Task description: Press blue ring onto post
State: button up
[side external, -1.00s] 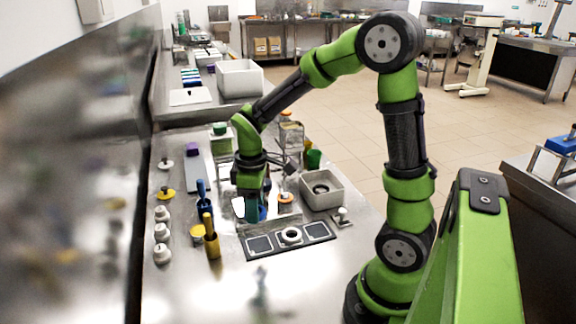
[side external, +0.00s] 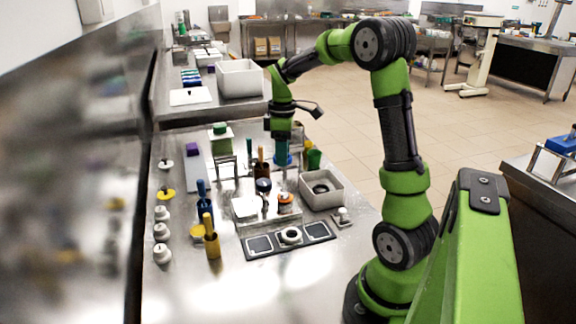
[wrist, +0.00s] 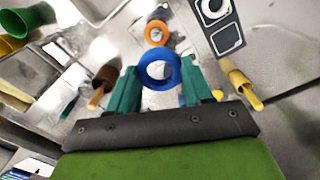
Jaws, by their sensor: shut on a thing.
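My gripper (side external: 283,154) is shut on the blue ring (side external: 284,162), raised above the back of the work table. In the wrist view the blue ring (wrist: 145,72) sits between the two teal fingers, its hole facing the camera. An orange ring (side external: 285,197) sits on a small stand in front of my gripper; in the wrist view the orange ring (wrist: 147,34) lies just beyond the blue one. I cannot clearly make out which upright is the post for the blue ring.
A white open bin (side external: 333,198) stands right of the orange ring. A black panel (side external: 262,245) lies in front. A yellow cup (side external: 211,246), a blue cup (side external: 205,208) and several white knobs stand at left. A green cup (side external: 314,160) is close to my gripper's right.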

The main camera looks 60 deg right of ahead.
aim_at(285, 193)
jog(key=shift+d+f, duration=0.2)
jog(key=shift+f, duration=2.4)
jog(key=shift+d+f, duration=0.15)
jog(key=shift+f, duration=2.45)
jog(key=shift+s+f, duration=0.1)
jog(key=shift+f, duration=0.65)
jog(key=o, duration=0.3)
jog(key=c, duration=0.3)
jog(key=shift+f, duration=0.4)
